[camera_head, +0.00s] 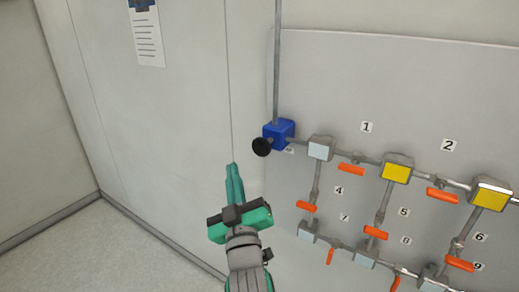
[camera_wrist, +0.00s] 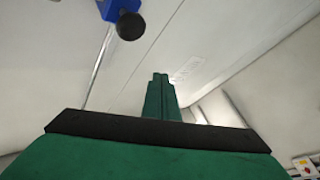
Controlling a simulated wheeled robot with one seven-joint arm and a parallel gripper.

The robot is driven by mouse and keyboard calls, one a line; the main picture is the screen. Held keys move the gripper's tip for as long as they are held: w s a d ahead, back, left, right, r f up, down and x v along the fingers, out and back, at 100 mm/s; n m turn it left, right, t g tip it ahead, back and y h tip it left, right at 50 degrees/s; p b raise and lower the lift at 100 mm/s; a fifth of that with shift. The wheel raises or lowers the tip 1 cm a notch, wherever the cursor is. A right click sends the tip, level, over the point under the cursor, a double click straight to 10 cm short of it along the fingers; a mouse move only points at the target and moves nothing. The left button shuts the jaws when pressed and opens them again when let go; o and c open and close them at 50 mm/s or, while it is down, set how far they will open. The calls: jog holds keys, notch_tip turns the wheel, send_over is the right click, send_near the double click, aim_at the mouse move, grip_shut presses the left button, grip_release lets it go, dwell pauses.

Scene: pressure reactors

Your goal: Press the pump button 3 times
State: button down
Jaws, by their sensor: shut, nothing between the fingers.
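The pump is a blue box (camera_head: 281,131) on the wall panel, with a round black button (camera_head: 262,147) on its near left side. In the wrist view the black button (camera_wrist: 130,26) shows near the top, left of my fingertips, with the blue box (camera_wrist: 113,8) behind it. My gripper (camera_head: 234,168) is shut and empty, its green fingers together and pointing up. The fingertips sit below and to the left of the button in the head view and look apart from it. The shut fingers also show in the wrist view (camera_wrist: 160,78).
A panel (camera_head: 400,90) to the right carries pipes, grey and yellow blocks (camera_head: 397,172), and several orange valve handles (camera_head: 351,169) beside number labels. A grey pipe (camera_head: 277,70) rises from the blue box. A paper sheet (camera_head: 149,40) hangs on the left wall. Floor at lower left is clear.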

aim_at(261, 147)
jog(key=shift+w, duration=0.1)
dwell(0.3)
jog(key=w+d, duration=0.5)
jog(key=w, duration=0.1)
jog(key=shift+w, duration=0.4)
jog(key=shift+w+d, duration=0.1)
jog(key=shift+w, duration=0.05)
dwell(0.4)
jog(key=shift+a, duration=0.2)
jog(key=shift+d, duration=0.25)
jog(key=shift+a, duration=0.1)
dwell(0.7)
